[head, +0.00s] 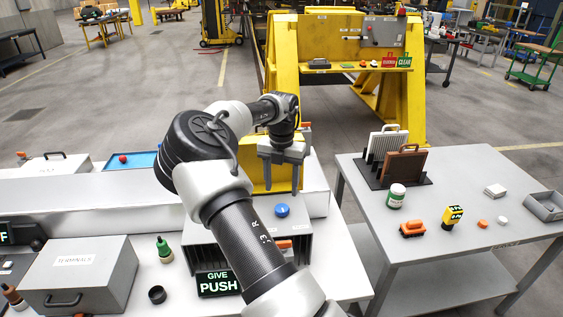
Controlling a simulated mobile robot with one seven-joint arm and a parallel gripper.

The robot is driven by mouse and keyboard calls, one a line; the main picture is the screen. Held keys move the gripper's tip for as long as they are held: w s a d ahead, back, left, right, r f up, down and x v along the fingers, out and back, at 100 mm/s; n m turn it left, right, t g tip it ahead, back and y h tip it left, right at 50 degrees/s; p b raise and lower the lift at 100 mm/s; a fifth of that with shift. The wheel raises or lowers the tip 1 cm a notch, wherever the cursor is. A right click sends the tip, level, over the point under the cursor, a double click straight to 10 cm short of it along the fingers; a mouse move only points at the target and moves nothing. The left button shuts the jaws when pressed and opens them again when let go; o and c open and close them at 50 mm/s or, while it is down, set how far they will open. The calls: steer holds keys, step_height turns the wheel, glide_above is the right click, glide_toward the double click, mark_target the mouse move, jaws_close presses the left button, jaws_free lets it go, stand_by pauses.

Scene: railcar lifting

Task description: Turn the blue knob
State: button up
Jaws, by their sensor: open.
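The blue knob (282,210) is a small round blue cap on top of a grey box (298,242) on the near white bench. It stands just right of my arm in the head view and is unobstructed. My gripper (282,192) hangs with its fingers pointing down, above and behind the knob in the picture. Its two fingers are apart with nothing visible between them. It appears clear of the knob, though the exact gap is hard to tell.
A black "GIVE PUSH" sign (218,283) stands in front of the box. A grey "TERMINALS" case (78,275) and a green bottle (164,250) are to the left. A yellow block (262,178) is behind my gripper. A grey table (450,245) with small items stands right.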

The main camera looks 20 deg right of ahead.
step_height(320, 180, up, 9)
steer(key=shift+r, duration=0.2)
stand_by(0.3)
